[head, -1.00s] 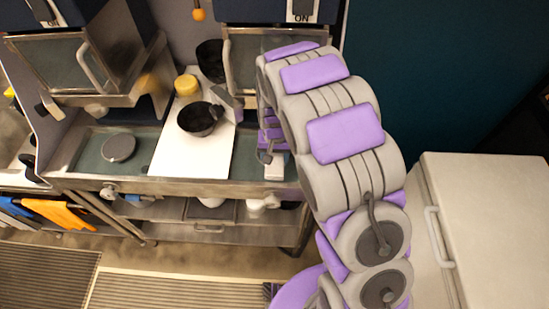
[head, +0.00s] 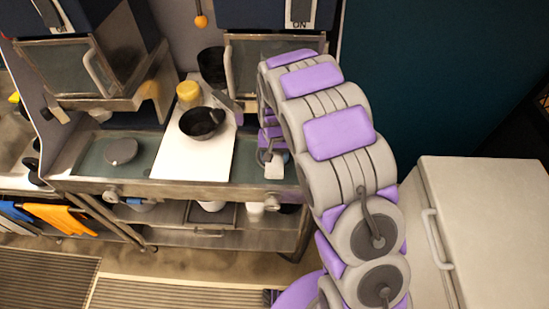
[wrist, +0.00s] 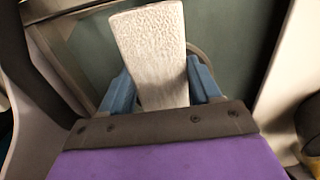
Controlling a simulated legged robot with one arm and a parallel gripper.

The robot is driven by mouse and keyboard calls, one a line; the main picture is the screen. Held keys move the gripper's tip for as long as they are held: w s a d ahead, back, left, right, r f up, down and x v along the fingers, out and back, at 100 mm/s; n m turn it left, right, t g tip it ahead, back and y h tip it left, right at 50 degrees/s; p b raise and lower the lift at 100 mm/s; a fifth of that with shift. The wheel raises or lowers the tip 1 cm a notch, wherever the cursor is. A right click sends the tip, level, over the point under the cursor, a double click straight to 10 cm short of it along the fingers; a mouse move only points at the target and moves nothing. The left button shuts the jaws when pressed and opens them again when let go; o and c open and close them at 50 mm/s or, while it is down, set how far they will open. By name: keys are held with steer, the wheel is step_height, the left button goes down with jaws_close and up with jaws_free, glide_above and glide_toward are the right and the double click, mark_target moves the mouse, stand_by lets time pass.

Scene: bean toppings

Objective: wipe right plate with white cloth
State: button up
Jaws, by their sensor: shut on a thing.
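The white cloth (wrist: 150,45) is a textured, folded pad held between the blue fingers of my gripper (wrist: 160,88) in the wrist view. In the head view the cloth (head: 277,165) shows below my gripper (head: 268,150), over the front part of the right plate. The right plate (head: 247,163) is a grey-green flat surface right of the white board. It also shows behind the cloth in the wrist view (wrist: 235,45). My arm hides its right part. I cannot tell whether the cloth touches the plate.
A white board (head: 190,160) left of the right plate carries a black bowl (head: 203,123) and a yellow container (head: 189,95). The left plate (head: 88,165) holds a grey round lid (head: 122,151). A raised press with a handle (head: 228,75) stands behind the right plate.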

mark_target(276, 164)
steer(key=shift+w+f, duration=0.1)
steer(key=shift+w, duration=0.15)
stand_by(0.4)
steer(key=shift+s+f, duration=0.1)
steer(key=shift+s, duration=0.05)
steer(key=shift+s+d+f, duration=0.1)
steer(key=shift+s+f, duration=0.2)
steer(key=shift+s, duration=0.2)
steer(key=shift+s+f, duration=0.25)
steer(key=shift+s, duration=0.95)
steer(key=shift+d, duration=0.1)
steer(key=shift+w, duration=0.15)
steer(key=shift+w+r, duration=0.3)
steer(key=shift+w, duration=1.15)
steer(key=shift+r, duration=0.15)
